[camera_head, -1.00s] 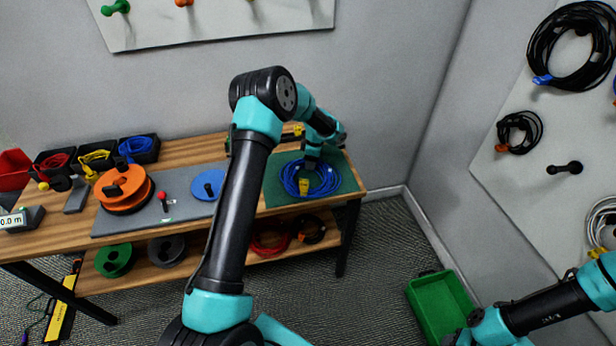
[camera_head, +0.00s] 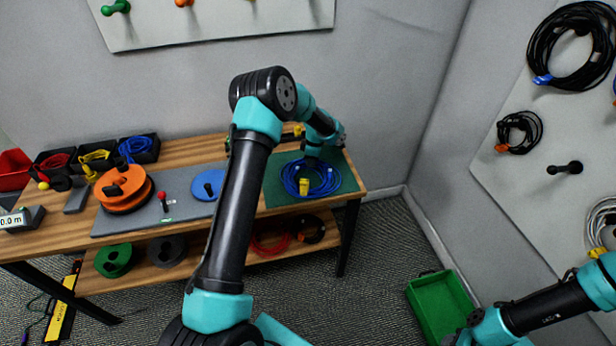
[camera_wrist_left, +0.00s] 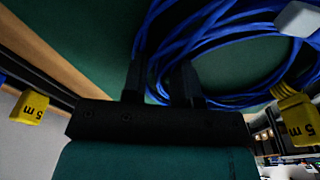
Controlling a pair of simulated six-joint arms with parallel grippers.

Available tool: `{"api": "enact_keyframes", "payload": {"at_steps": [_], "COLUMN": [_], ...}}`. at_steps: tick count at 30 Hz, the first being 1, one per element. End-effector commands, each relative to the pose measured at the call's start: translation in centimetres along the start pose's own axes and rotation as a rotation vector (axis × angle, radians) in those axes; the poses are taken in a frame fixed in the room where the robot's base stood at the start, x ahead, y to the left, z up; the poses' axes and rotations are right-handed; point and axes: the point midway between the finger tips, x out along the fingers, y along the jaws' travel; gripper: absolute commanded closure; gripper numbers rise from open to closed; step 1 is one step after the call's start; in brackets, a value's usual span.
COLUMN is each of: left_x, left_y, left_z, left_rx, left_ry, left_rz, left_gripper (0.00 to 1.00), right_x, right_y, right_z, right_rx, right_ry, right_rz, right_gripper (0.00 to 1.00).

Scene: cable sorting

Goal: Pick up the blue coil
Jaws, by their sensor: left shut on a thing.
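The blue coil (camera_head: 326,187) lies on the green mat (camera_head: 284,199) at the right end of the workbench, with a yellow tag (camera_head: 304,187) on its near side. In the left wrist view the coil (camera_wrist_left: 215,40) fills the upper right, and its yellow tag (camera_wrist_left: 296,118) reads "5 m". My left gripper (camera_wrist_left: 160,82) reaches down at the coil's edge, its two black fingers shut on blue cable strands. In the head view my left gripper (camera_head: 312,163) is over the coil's far side, its fingertips hard to make out. My right gripper is out of view; only part of that arm shows at lower right.
An orange reel (camera_head: 123,188) and a blue disc (camera_head: 207,185) sit on the grey mat (camera_head: 180,208). Small black bins (camera_head: 140,150) with coils stand at back left. A green crate (camera_head: 440,305) is on the floor. Cables hang on the right wall board.

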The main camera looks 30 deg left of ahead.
Motion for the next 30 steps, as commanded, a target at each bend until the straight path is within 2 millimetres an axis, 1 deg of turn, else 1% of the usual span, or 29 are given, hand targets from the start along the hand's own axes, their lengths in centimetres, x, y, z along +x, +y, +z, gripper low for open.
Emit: {"api": "enact_keyframes", "payload": {"at_steps": [1, 2, 3, 17, 22, 29, 30], "left_x": [0.0, 0.0, 0.0, -0.2, -1.1, -3.6, -3.7], "left_y": [0.0, 0.0, 0.0, 0.0, 0.0, 0.1, -0.3], "left_z": [0.0, 0.0, 0.0, 0.0, -0.1, -0.4, -0.4], "left_rx": [0.000, 0.000, 0.000, 0.000, 0.000, -0.001, 0.000], "left_ry": [0.000, 0.000, 0.000, 0.000, 0.000, 0.000, 0.000], "left_rz": [0.000, 0.000, 0.000, 0.001, 0.001, 0.002, 0.000], "left_gripper": [0.96, 0.99, 1.00, 1.00, 1.00, 1.00, 1.00], "right_x": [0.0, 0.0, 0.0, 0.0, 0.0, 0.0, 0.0], "right_y": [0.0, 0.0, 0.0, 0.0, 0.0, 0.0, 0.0], "right_z": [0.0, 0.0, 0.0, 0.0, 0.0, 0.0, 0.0], "right_rx": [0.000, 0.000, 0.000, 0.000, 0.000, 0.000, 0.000], "right_ry": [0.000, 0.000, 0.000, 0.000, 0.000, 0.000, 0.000], "right_rz": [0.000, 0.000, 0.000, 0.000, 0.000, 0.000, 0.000], "right_gripper": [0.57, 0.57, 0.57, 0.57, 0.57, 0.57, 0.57]}}
